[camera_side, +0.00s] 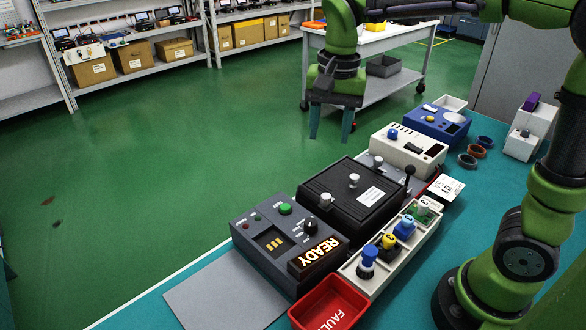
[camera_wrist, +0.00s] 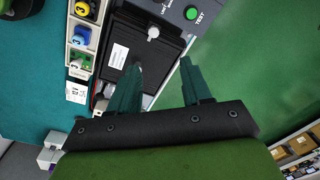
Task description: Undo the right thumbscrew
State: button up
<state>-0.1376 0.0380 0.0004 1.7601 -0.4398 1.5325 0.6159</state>
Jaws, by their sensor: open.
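A black lidded fixture (camera_side: 340,205) sits on the bench beside the grey tester. Several pale knobs rise from it: a front-left one (camera_side: 325,199), a middle one (camera_side: 354,181) and a back-right one (camera_side: 378,160), the right thumbscrew by position. The wrist view shows the black lid (camera_wrist: 169,52) with a pale knob (camera_wrist: 153,33); a finger covers part of the lid, and I cannot tell if the right thumbscrew is behind it. My gripper (camera_side: 330,138) is open and empty, pointing down, above and apart from the fixture. Its spread fingers also show in the wrist view (camera_wrist: 161,64).
A grey tester (camera_side: 250,220) with a lit READY sign (camera_side: 314,256) stands left of the fixture. A tray of colored plugs (camera_side: 350,270) and a red FAULT bin (camera_side: 318,300) lie in front.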

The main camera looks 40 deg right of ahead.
aim_at(326, 195)
notch_tip(326, 195, down, 15)
jog(key=m, duration=0.3)
jog(key=shift+s+d+f+g, duration=0.1)
jog(key=shift+f+g, duration=0.05)
jog(key=shift+g, duration=0.15)
grip_shut()
dwell(0.4)
